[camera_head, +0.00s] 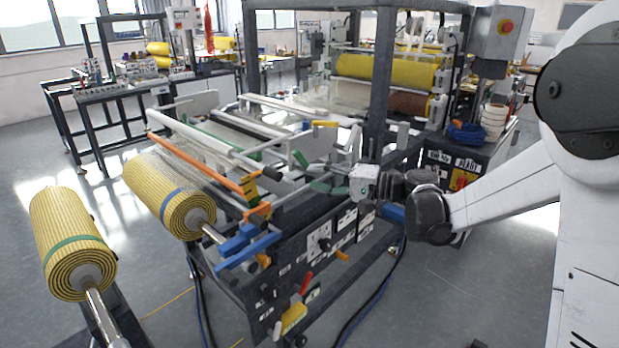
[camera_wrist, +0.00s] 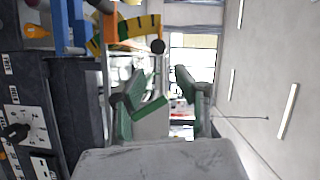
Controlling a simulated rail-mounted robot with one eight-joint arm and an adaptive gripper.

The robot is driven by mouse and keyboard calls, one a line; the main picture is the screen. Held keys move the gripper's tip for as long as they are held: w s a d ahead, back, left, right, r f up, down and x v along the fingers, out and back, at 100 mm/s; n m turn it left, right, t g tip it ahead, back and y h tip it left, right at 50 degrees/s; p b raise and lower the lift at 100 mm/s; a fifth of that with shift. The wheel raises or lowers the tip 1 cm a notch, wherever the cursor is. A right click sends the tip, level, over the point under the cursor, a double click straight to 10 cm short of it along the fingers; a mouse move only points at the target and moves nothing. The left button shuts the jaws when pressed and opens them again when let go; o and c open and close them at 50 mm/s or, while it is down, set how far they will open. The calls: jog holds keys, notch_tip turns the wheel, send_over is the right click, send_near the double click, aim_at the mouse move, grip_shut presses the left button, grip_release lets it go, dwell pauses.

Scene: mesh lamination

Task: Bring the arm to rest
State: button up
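My gripper (camera_head: 315,175) is at the end of my arm, which reaches in from the right in the head view. It is above the front part of the lamination machine (camera_head: 330,240). In the wrist view my gripper (camera_wrist: 167,90) shows two green fingers with a clear gap between them. It is open and I see nothing held in it. The orange bar (camera_head: 195,163) of the machine lies to the left of the gripper in the head view.
A yellow striped roll (camera_head: 155,195) is on the machine's near left end, and another striped roll (camera_head: 70,240) stands further left on a shaft. An upright dark frame post (camera_head: 382,80) rises behind my wrist. Floor (camera_head: 470,290) is open at lower right.

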jog(key=shift+s, duration=0.1)
jog(key=s+d+f+h, duration=0.1)
jog(key=s+d+h, duration=0.4)
jog(key=s, duration=0.5)
jog(key=s+d+f+n+t+h, duration=0.1)
jog(key=s+d+f+h, duration=0.1)
jog(key=s+d+h, duration=0.4)
jog(key=s+d+f+h, duration=0.1)
jog(key=s+d+h, duration=0.4)
jog(key=s+d, duration=0.5)
jog(key=s, duration=0.6)
jog(key=shift+d+f+n+t, duration=0.2)
jog(key=shift+f+n+t, duration=0.1)
jog(key=shift+f+t, duration=0.1)
dwell(1.4)
